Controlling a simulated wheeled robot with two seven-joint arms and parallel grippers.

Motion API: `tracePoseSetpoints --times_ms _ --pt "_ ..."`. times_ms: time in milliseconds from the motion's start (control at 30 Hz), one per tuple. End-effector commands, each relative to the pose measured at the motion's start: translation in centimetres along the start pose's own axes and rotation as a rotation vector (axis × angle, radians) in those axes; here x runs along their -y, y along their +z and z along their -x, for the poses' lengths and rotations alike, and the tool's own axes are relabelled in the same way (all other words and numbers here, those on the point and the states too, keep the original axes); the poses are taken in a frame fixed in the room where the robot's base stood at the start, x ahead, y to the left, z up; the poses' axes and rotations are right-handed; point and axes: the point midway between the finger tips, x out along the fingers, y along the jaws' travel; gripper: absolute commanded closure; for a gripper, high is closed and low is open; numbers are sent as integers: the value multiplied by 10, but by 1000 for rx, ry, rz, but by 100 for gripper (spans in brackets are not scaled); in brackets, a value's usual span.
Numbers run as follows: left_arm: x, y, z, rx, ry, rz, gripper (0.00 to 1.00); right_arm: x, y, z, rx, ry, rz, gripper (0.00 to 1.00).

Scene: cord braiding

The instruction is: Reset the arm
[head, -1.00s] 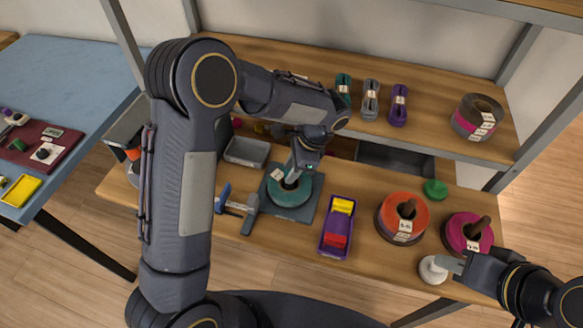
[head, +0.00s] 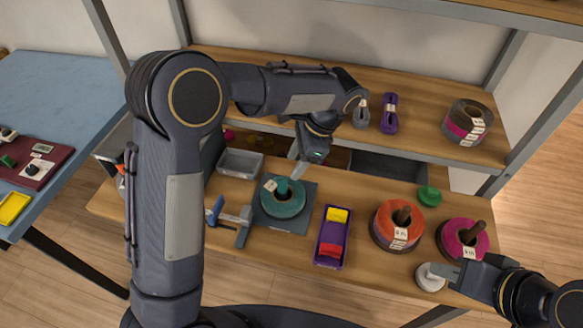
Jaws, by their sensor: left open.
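My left gripper (head: 299,158) is open and empty. It hangs above and behind the teal cord spool (head: 283,207), clear of it. The spool lies on a dark square mat (head: 308,222) on the wooden table, with a teal peg at its centre. My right gripper (head: 438,272) is at the lower right, with its fingertips over a white round object (head: 429,280). I cannot tell whether its jaws are closed on that object. My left arm covers the left part of the table.
An orange spool (head: 384,236) and a magenta spool (head: 449,248) stand right of a purple tray (head: 320,260) with yellow and red blocks. A blue-grey clamp (head: 244,214) and a grey bin (head: 239,170) are near the mat. A wooden shelf (head: 425,125) rises behind.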

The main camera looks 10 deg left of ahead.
Motion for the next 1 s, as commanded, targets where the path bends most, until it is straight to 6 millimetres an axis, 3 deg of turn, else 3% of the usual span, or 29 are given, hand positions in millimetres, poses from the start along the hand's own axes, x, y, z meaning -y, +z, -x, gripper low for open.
tracePoseSetpoints --times_ms 567,667,767,1000 --pt "0 5 3 -11 3 13 55 0 0 0 0 0 0 75" --pt "-3 24 8 -58 16 73 55 0 0 0 0 0 0 75" --pt "-13 59 15 -151 43 192 55 0 0 0 0 0 0 75" --pt "-68 145 21 -439 133 587 55 0 0 0 0 0 0 75"
